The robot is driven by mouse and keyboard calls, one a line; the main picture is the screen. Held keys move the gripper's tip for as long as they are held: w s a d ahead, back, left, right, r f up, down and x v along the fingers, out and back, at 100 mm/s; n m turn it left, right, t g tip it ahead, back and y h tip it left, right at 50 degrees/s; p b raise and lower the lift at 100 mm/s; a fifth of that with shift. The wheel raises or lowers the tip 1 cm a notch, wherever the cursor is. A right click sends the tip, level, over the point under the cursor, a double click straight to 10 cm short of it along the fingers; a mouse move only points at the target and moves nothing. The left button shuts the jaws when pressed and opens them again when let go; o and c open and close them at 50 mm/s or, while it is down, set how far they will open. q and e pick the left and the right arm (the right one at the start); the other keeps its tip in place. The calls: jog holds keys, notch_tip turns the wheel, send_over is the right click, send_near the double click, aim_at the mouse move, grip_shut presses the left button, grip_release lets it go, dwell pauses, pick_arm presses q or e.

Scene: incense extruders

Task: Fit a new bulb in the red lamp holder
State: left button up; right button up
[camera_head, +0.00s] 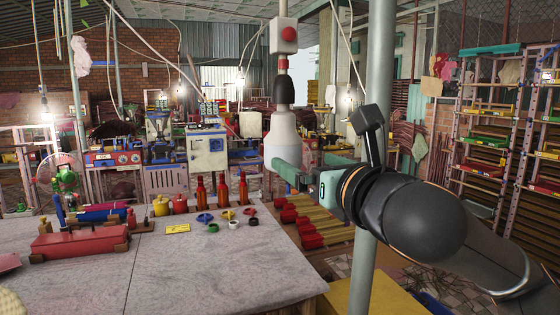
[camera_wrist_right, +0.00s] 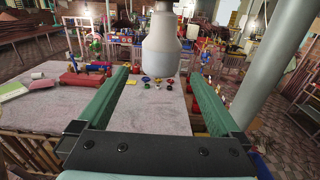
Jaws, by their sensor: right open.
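A pale, unlit bulb (camera_head: 284,133) with a rounded wide lower end hangs upright below the red lamp holder (camera_head: 283,64), with a dark collar between them. A white box with a red button sits just above the holder. My right gripper (camera_head: 300,164) is open at the bulb's lower end, one green finger crossing in front of its bottom. In the right wrist view, the bulb (camera_wrist_right: 160,48) stands between the two green fingertips or just beyond them; I cannot tell if they touch. The holder is out of that view. My left gripper is not in view.
A grey pole (camera_head: 373,240) stands close beside my right arm. Below is a grey table (camera_head: 190,275) with a red extruder (camera_head: 80,241), bottles (camera_head: 222,190) and small coloured cups (camera_head: 228,214). Racks (camera_head: 485,140) stand at the right. The table's front middle is clear.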

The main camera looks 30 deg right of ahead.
aim_at(281, 147)
jog(key=p, duration=0.2)
jog(key=w+p, duration=0.1)
jog(key=p, duration=0.1)
jog(key=w+p, duration=0.1)
jog(key=p, duration=0.1)
jog(key=shift+w+d+r, duration=0.1)
jog(key=shift+d+r, duration=0.25)
jog(key=shift+d, duration=0.05)
jog(key=x, duration=1)
jog(key=shift+f, duration=0.3)
jog(key=shift+c, duration=0.4)
jog(key=c, duration=1)
jog(key=shift+n+y+p, duration=0.5)
jog(key=shift+y, duration=0.1)
jog(key=shift+c, duration=0.3)
